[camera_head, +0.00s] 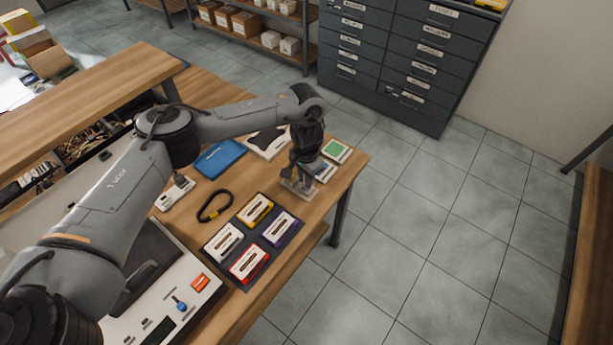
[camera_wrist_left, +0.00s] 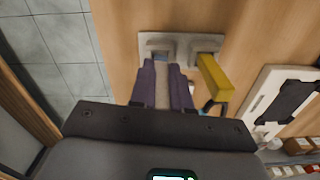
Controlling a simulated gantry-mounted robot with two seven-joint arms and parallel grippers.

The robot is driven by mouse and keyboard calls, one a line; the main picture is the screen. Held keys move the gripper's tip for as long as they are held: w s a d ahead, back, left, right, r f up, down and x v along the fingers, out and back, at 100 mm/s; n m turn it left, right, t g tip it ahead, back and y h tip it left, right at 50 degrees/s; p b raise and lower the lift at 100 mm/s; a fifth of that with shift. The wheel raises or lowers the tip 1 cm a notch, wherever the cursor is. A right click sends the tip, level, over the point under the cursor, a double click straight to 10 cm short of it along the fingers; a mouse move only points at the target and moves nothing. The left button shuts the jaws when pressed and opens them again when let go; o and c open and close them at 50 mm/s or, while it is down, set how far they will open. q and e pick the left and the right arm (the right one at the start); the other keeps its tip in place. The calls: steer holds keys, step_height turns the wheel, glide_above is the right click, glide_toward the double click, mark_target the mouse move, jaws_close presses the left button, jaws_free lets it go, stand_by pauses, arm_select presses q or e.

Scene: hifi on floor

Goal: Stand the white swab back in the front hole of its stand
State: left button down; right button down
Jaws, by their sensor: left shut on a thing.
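My left gripper (camera_head: 300,174) is over the small pale stand (camera_head: 301,190) near the table's far right edge. In the left wrist view my left gripper (camera_wrist_left: 165,70) has its two purple fingers shut on the white swab (camera_wrist_left: 163,88), which lies between them. The stand (camera_wrist_left: 180,40) shows beyond the fingertips, with two raised sockets. The swab points at the left socket; I cannot tell whether its end is inside or just above. A yellow swab (camera_wrist_left: 216,78) is at the right socket. My right gripper is not in view.
A dark tray (camera_head: 245,272) with several coloured cassettes lies near the stand. A black strap (camera_head: 214,206), a blue folder (camera_head: 220,158) and a green-topped box (camera_head: 336,150) are also on the table. The floor is open beyond the table's right edge.

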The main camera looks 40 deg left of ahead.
arm_select(q)
steer(key=shift+f+p, duration=0.35)
steer(key=shift+p, duration=0.45)
stand_by(1.5)
steer(key=shift+f, duration=0.75)
stand_by(1.4)
steer(key=c, duration=1)
jaws_free()
step_height(320, 180, up, 11)
steer(key=p, duration=0.4)
steer(key=shift+f, duration=0.2)
step_height(320, 180, up, 6)
steer(key=p, duration=0.7)
steer(key=shift+r, duration=0.15)
